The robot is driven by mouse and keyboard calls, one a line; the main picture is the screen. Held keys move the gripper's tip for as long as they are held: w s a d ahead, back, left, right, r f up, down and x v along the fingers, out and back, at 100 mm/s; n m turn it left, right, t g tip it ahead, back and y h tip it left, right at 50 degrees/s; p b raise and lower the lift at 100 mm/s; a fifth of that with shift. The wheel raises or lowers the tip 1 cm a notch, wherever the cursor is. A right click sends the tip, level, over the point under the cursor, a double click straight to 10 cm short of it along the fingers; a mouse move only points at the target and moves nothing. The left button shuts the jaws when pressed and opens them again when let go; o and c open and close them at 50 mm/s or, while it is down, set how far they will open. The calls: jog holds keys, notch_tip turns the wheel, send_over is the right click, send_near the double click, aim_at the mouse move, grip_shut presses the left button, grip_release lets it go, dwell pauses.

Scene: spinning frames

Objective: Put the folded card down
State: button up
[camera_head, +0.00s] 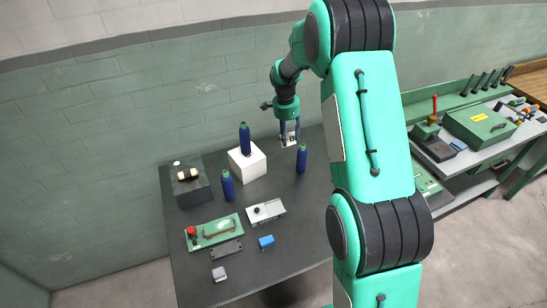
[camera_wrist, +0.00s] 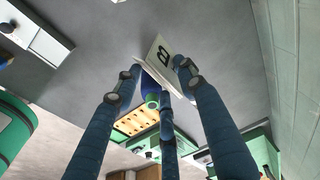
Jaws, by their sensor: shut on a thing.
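The folded card (camera_head: 291,139) is white with a black letter B on it. It hangs below my gripper (camera_head: 289,127) above the far right part of the dark table (camera_head: 275,235). In the wrist view the card (camera_wrist: 161,48) sits between the fingertips of my gripper (camera_wrist: 158,70), which is shut on it. The fingers hide part of the card. A gap between the card and the tabletop cannot be judged clearly.
A blue bottle (camera_head: 301,160) stands close by the card. Another bottle (camera_head: 246,142) stands on a white block (camera_head: 247,165), and a third (camera_head: 227,187) stands on the table. A dark box (camera_head: 189,190), green panel (camera_head: 214,231) and blue block (camera_head: 266,242) lie left and nearer.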

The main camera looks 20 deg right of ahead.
jog(key=shift+s+a+f+b, duration=0.2)
jog(key=shift+s+a+b, duration=0.65)
jog(key=shift+a, duration=0.2)
jog(key=shift+s+a+f+b, duration=0.15)
jog(key=shift+s+a+b, duration=0.65)
jog(key=shift+a, duration=0.25)
notch_tip(320, 180, down, 10)
jog(key=shift+s+r, duration=0.1)
jog(key=shift+r, duration=0.15)
jog(key=w+d, duration=0.1)
jog(key=w, duration=0.4)
jog(key=w+d+f, duration=0.1)
jog(key=w, duration=0.4)
jog(key=w+d, duration=0.1)
jog(key=w, duration=0.4)
jog(key=shift+w+f+b, duration=0.25)
jog(key=shift+w+b, duration=0.05)
jog(key=shift+w, duration=0.1)
jog(key=shift+f, duration=1.75)
jog(key=shift+f+b, duration=0.1)
jog(key=shift+b, duration=0.2)
